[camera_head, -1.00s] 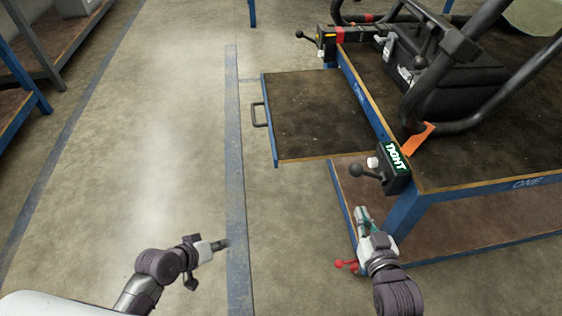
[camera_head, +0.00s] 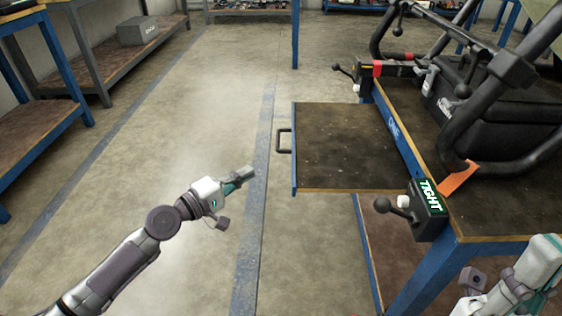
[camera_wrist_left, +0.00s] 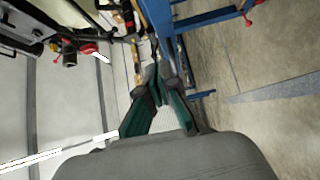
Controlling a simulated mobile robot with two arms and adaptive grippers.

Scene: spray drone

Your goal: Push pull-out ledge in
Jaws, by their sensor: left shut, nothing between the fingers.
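The pull-out ledge (camera_head: 340,140) is a dark brown board with a blue front edge and a black handle (camera_head: 283,140) at its left end. It sticks out to the left from the blue-framed workbench (camera_head: 425,158). My left gripper (camera_head: 248,173) is shut and empty, left of and lower in the picture than the handle, apart from the ledge. In the left wrist view its green fingers (camera_wrist_left: 158,88) come together; I cannot make out the ledge there. My right gripper (camera_head: 520,285) is at the lower right by the bench corner, partly cut off, its fingers unclear.
A black clamp with a "TIGHT" label (camera_head: 428,207) and ball lever sits at the bench's near corner; another lever clamp (camera_head: 372,72) is at the far corner. A black tubular frame (camera_head: 500,110) rests on the bench. The floor left of the ledge is clear. Shelves (camera_head: 105,55) line the left.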

